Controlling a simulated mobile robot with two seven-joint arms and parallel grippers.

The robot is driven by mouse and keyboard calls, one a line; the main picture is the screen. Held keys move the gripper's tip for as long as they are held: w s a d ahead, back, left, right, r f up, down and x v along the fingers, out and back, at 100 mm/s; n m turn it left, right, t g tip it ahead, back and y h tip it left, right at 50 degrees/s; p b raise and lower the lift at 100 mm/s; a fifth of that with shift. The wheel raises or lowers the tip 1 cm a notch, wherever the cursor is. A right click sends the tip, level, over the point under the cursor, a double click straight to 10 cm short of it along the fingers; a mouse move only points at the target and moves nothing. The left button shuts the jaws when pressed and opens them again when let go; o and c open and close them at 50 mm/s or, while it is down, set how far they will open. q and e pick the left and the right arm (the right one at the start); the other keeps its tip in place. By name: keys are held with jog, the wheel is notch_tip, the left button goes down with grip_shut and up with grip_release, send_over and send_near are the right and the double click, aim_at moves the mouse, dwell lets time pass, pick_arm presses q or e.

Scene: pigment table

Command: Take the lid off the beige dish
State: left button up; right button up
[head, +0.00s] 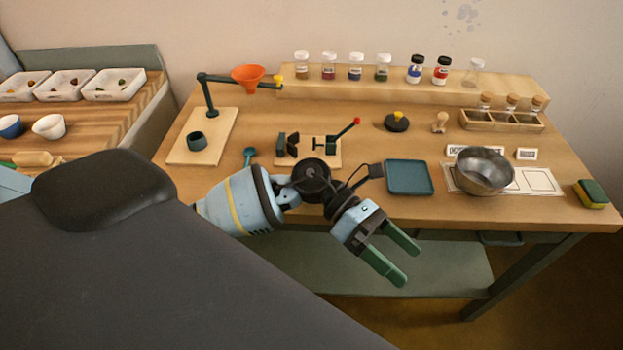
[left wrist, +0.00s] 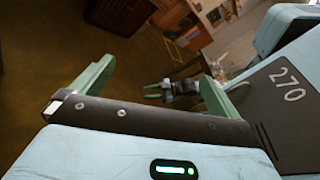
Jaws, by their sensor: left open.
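I cannot make out a beige dish with a lid in either view. A small dark round piece with a yellow knob (head: 397,122) sits at the middle back of the workbench. My left gripper (head: 407,265) is open and empty in front of the bench's front edge, its green fingers pointing down and right. Its two fingers also frame the left wrist view (left wrist: 156,72), with nothing between them nearby. A second gripper with green fingers, apparently my right one (left wrist: 150,91), shows small and distant in that view, its fingers apart.
A blue-green tray (head: 409,178) and a metal bowl (head: 484,172) stand near the bench's front. A stand with an orange funnel (head: 248,76) is at the left. Jars line the back shelf (head: 400,86). A sponge (head: 591,194) lies at the right corner.

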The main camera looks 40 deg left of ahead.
pick_arm(q)
jog(key=w+a+r+m+y, duration=0.1)
jog(key=w+a+m+y, duration=0.1)
jog(key=a+y, duration=0.3)
jog(key=w+a+r+m+t+y, duration=0.1)
jog(key=w+a+y, duration=0.4)
jog(key=a, duration=0.6)
jog(key=w+a+r+m+t+y+b, duration=0.1)
jog(key=w+a+r+m+y, duration=0.1)
jog(key=a, duration=0.6)
jog(key=shift+w+a+m+y, duration=0.15)
jog(key=shift+w+m+y, duration=0.3)
jog(key=shift+y, duration=0.45)
jog(key=shift+w+a+m+y, duration=0.1)
jog(key=shift+w+m+y, duration=0.15)
jog(key=shift+m+y, duration=0.55)
jog(key=shift+s+d+f+p, duration=0.15)
jog(key=shift+f+p, duration=0.1)
jog(key=shift+f, duration=1.7)
jog(key=shift+s+f+p, duration=0.1)
jog(key=shift+f+p, duration=0.15)
jog(key=shift+f, duration=1.65)
jog(key=c, duration=0.9)
